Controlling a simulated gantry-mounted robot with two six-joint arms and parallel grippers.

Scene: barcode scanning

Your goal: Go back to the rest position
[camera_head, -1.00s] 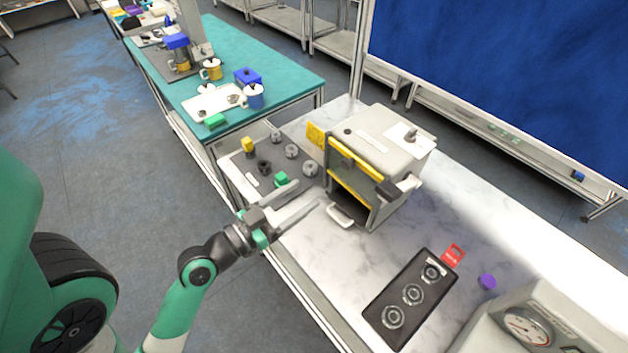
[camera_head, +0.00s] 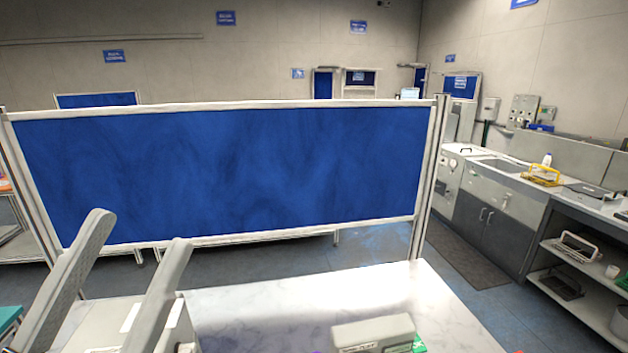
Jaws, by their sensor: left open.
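My left gripper (camera_head: 138,230) rises from the lower left of the head view. Its two long grey fingers point up and stand well apart, with nothing between them. Behind them is the grey boxy device (camera_head: 100,325), of which only the upper part shows at the bottom edge. The fingers overlap it in the picture; I cannot tell how far apart they are in depth. My right gripper is not in view.
The white marble tabletop (camera_head: 250,310) is bare in the middle. A grey appliance (camera_head: 375,334) shows its top at the bottom edge. A framed blue partition (camera_head: 230,175) stands behind the table. A counter with a sink (camera_head: 500,165) and open shelves (camera_head: 590,275) are at right.

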